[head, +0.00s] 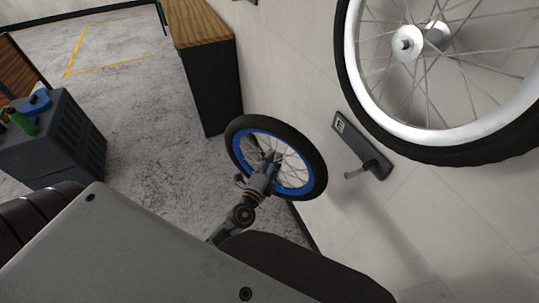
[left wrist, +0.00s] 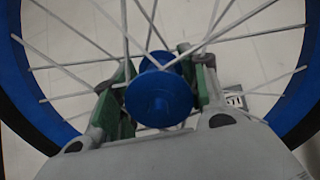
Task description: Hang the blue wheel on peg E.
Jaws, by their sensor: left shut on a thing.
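The blue wheel (head: 298,177) has a black tyre, blue rim and pale spokes. My left gripper (head: 268,168) is shut on it at the hub. In the left wrist view the blue hub (left wrist: 160,98) sits between the two green-padded fingers (left wrist: 160,90), with spokes and blue rim around it. Peg E (head: 366,168) sticks out of a dark plate with an E label on the pale wall, to the right of the blue wheel and apart from it. The peg looks empty. My right gripper is not in view.
A large wheel with a white rim (head: 441,137) and black tyre hangs at the upper right, close above peg E. A dark cabinet with a wooden top (head: 203,30) stands against the wall. A grey cart (head: 55,138) with small items stands at left. Floor between is clear.

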